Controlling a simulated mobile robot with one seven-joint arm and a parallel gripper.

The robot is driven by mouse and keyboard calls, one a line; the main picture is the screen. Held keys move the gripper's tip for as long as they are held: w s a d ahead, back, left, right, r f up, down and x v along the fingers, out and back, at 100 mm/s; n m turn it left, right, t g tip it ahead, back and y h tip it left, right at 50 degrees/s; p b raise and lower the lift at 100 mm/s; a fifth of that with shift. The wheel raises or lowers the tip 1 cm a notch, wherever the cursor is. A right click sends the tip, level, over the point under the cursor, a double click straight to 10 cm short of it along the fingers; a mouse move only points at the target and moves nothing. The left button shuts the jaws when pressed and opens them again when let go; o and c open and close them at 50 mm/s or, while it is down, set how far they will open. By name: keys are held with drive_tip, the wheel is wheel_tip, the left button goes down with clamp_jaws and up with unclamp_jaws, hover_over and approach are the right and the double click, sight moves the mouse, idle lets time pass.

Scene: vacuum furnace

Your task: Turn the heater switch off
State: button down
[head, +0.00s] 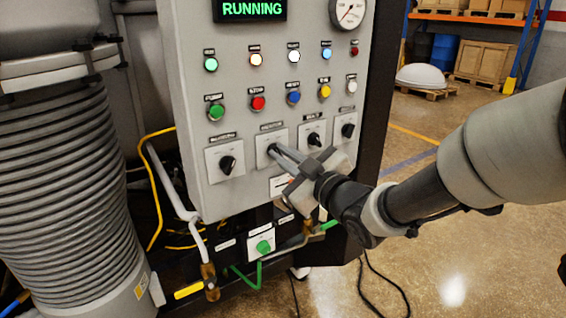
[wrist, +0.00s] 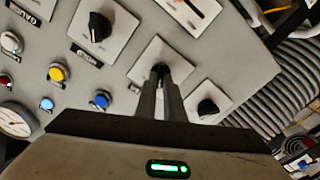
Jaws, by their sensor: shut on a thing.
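A row of black rotary switches on white plates runs along the lower part of the grey control panel (head: 205,95). My gripper (head: 278,153) is at the second switch from the left, with its two long fingers closed around the black knob (wrist: 160,70). The fingers hide most of this knob; part of its white plate (head: 265,137) shows. The labels are too small to read, so I cannot tell which is the heater switch. The leftmost knob (head: 228,165) and the third knob (head: 314,139) stand free on either side. My gripper (wrist: 160,88) also shows in the wrist view.
Coloured buttons (head: 258,103) sit above the switches. A green display (head: 249,9) reads RUNNING, beside a round gauge (head: 348,11). A small slide plate (head: 282,185) is just below the held switch. A ribbed hose (head: 65,190) stands left. Open floor (head: 430,260) lies right.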

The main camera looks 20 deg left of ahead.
idle(0.4)
drive_tip(key=c, duration=1.9)
unclamp_jaws()
drive_tip(key=shift+o, duration=0.2)
